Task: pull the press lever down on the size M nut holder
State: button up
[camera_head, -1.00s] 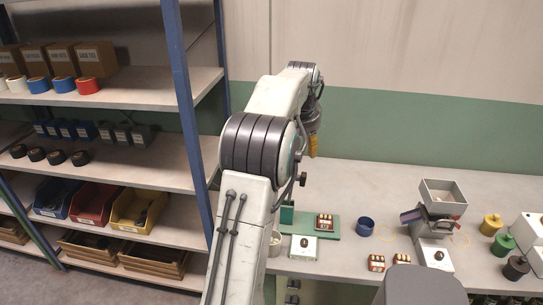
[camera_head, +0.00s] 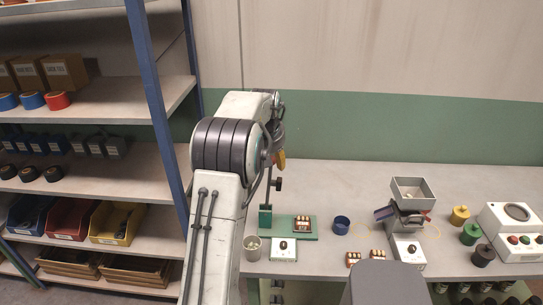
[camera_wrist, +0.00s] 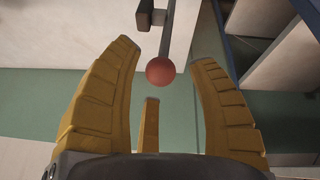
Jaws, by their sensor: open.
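In the wrist view a red ball knob (camera_wrist: 160,71) sits on the end of a grey lever rod (camera_wrist: 167,38). My gripper (camera_wrist: 164,62) is open, with yellow fingers on both sides of the knob and a third finger below it in the picture. Gaps show between the knob and the fingers. In the head view my gripper (camera_head: 281,158) is partly hidden behind my arm, above a green base plate (camera_head: 290,234). No size label is readable.
A blue cup (camera_head: 341,225), a grey hopper (camera_head: 412,188) and coloured weights (camera_head: 470,233) stand to the right. A shelf with blue posts (camera_head: 148,90) is close on the left.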

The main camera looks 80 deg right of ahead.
jog(key=shift+x, duration=1.15)
grip_shut()
